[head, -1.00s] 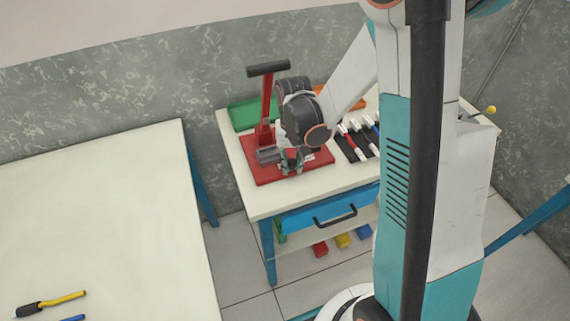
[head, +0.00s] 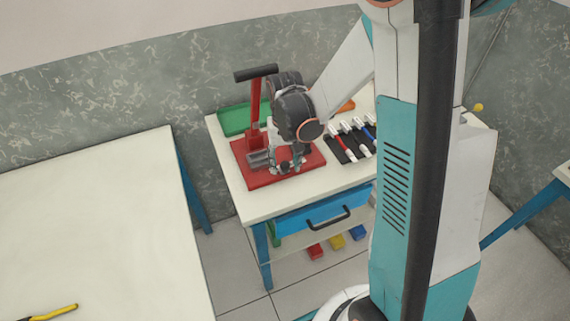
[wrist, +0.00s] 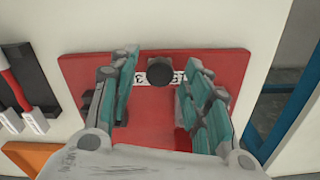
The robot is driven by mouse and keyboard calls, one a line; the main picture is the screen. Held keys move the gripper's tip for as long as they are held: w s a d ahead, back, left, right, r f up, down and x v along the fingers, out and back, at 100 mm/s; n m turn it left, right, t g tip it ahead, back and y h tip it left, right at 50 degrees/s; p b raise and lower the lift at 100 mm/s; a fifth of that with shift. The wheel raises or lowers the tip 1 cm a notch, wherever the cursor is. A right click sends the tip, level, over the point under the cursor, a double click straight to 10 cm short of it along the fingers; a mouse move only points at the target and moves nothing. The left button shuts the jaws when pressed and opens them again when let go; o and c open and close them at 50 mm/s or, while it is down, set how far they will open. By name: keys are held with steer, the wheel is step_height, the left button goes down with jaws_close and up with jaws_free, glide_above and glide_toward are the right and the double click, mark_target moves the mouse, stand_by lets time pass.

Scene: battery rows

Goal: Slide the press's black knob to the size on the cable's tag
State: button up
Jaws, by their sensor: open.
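The press (head: 256,100) is red with a black handle and stands on a red base plate (head: 250,180) on the small workbench. In the wrist view its round black knob (wrist: 160,71) sits over a white number strip (wrist: 147,79) on the red plate (wrist: 230,65). A "3" is readable right of the knob; other marks are partly hidden. My gripper (wrist: 163,62) is open, one finger on each side of the knob, with gaps on both sides. The head view shows my gripper (head: 287,163) low over the plate. Which cable carries the tag, and its size, I cannot tell.
Several cables with white ends lie on a black rack (head: 341,152) right of the press. A green tray (head: 234,120) is behind it, an orange thing (head: 347,106) at the back right. The large table (head: 90,220) at left holds a yellow cable (head: 55,312).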

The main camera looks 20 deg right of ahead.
mark_target(285, 165)
step_height(285, 165, up, 10)
stand_by(0.4)
steer(key=shift+r, duration=0.1)
steer(key=s+a+r+n+t, duration=0.3)
steer(key=s+r+t, duration=0.4)
steer(key=s, duration=0.8)
steer(key=shift+s+a+r, duration=0.15)
steer(key=shift+s+r, duration=0.05)
steer(key=shift+r, duration=1.15)
